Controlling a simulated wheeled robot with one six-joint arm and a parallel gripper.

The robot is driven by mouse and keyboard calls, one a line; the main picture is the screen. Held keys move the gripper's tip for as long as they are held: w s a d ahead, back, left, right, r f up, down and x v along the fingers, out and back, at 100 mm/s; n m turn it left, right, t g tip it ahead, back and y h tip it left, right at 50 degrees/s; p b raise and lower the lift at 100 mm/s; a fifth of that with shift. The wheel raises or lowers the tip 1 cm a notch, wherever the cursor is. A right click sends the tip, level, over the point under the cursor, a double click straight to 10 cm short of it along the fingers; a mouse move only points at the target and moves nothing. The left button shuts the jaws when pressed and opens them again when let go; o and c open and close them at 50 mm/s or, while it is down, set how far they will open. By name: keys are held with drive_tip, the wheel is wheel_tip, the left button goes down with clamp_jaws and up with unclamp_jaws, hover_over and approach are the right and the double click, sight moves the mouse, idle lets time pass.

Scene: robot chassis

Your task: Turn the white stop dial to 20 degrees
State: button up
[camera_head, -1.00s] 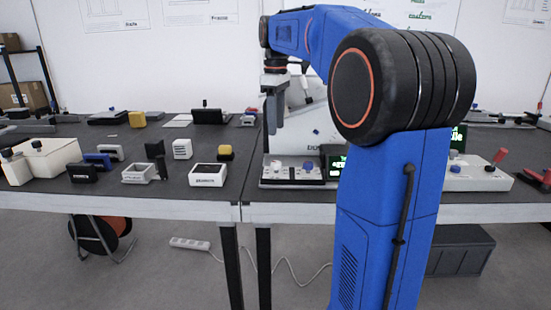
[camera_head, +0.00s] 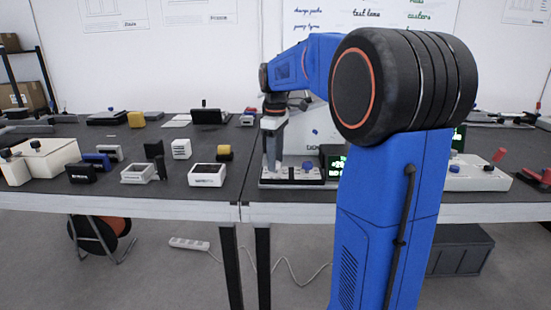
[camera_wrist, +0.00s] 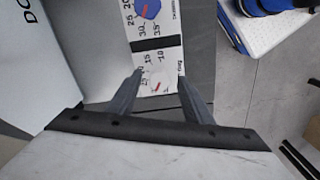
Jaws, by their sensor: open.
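The white stop dial (camera_wrist: 157,80) is hard to make out against the white scale panel (camera_wrist: 168,58). A small red mark shows near it, with printed numbers such as 15 and 10 around; its exact reading is not legible. My gripper (camera_wrist: 159,76) is open, with one finger on either side of the dial area; I cannot tell whether they touch it. In the head view my gripper (camera_head: 272,168) points down at the left part of the panel and hides the white dial.
A blue dial (camera_wrist: 149,8) with its own number scale sits beyond a black band; it also shows in the head view (camera_head: 307,166). A dark box with a green display (camera_head: 335,160) stands to the right. Several small devices, including a white box (camera_head: 207,175), are on the left table.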

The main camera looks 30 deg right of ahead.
drive_tip(key=shift+c, duration=0.7)
drive_tip(key=c, duration=0.9)
drive_tip(key=m, duration=0.3)
drive_tip(key=shift+m, duration=0.4)
drive_tip(key=m, duration=0.4)
drive_tip(key=shift+m, duration=0.3)
drive_tip(key=m, duration=0.3)
drive_tip(key=shift+m, duration=2.1)
